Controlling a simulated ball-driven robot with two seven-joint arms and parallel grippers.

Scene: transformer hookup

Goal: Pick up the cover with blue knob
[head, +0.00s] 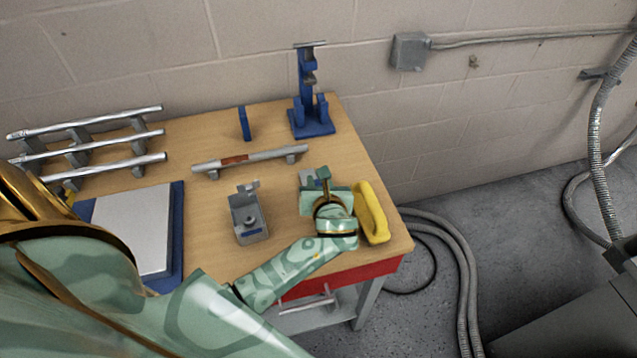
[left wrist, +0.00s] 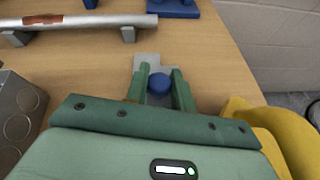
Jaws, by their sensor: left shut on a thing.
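The cover (left wrist: 147,59) is a small grey plate with a round blue knob (left wrist: 160,84). It shows in the left wrist view at the top centre. My left gripper (left wrist: 160,92) has its two green fingers on either side of the knob and is shut on it. In the head view the gripper (head: 323,178) points at the right part of the workbench, and a grey bit of the cover (head: 306,177) peeks out beside it. The gripper hides the rest. I cannot tell whether the cover touches the table. My right gripper is not in view.
An open grey metal box (head: 249,222) stands left of the gripper. A yellow object (head: 373,212) lies close on its right, near the table (head: 208,240) edge. A grey bar on supports (head: 262,158) and a blue stand (head: 312,122) are behind.

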